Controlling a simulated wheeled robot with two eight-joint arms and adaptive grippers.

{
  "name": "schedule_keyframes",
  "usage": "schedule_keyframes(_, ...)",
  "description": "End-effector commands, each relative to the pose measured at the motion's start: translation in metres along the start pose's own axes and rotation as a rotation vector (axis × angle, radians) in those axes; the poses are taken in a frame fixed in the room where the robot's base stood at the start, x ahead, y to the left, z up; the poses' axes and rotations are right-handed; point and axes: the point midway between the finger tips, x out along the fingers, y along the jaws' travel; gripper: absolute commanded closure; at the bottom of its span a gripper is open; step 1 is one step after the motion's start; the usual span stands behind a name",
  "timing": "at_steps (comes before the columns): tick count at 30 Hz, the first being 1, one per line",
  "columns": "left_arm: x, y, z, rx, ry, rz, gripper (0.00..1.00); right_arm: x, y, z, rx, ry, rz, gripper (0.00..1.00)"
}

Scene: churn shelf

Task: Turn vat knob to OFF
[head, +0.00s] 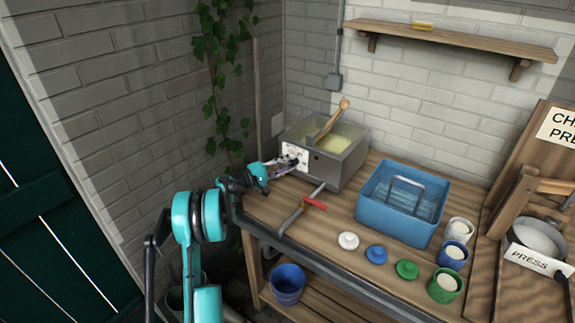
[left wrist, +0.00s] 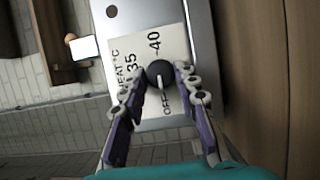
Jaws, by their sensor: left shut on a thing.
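The vat (head: 345,163) is a grey metal box with pale yellow liquid and a wooden spoon in it, at the back left of the bench. Its white dial plate (left wrist: 145,45) reads HEAT °C, 35, 40 and OFF. The black round knob (left wrist: 160,73) sits on the plate, with a small light mark on its lower part. My left gripper (head: 292,161) is at the vat's front face. In the left wrist view its two fingers (left wrist: 160,84) are closed on the knob from either side. The fingers partly cover the plate near OFF. My right gripper is not in view.
A blue basin (head: 400,225) stands to the right, with several lids and cups near the front edge. A wall shelf (head: 455,38) is above.

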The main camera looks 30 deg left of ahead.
Motion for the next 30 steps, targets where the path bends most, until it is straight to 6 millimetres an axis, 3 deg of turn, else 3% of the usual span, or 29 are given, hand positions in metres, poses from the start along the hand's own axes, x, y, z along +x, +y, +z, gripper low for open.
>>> schedule_keyframes(4, 0.000, 0.000, 0.000, 0.000, -0.001, -0.001, 0.99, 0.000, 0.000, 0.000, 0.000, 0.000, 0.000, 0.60)
schedule_keyframes(5, 0.000, 0.000, 0.000, 0.000, -0.001, -0.001, 0.62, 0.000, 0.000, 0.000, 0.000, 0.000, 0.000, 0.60)
schedule_keyframes(6, 0.000, 0.000, 0.000, 0.000, -0.001, -0.001, 0.52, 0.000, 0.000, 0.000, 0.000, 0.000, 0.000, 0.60)
schedule_keyframes(7, 0.000, 0.000, 0.000, 0.000, -0.001, -0.001, 0.49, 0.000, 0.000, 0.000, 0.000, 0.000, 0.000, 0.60)
schedule_keyframes(19, -0.009, 0.000, -0.001, 0.001, 0.002, 0.000, 0.49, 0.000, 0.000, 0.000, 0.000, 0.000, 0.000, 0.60)
schedule_keyframes(30, -0.085, 0.000, -0.001, 0.001, 0.003, 0.000, 0.49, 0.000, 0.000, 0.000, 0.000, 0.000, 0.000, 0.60)
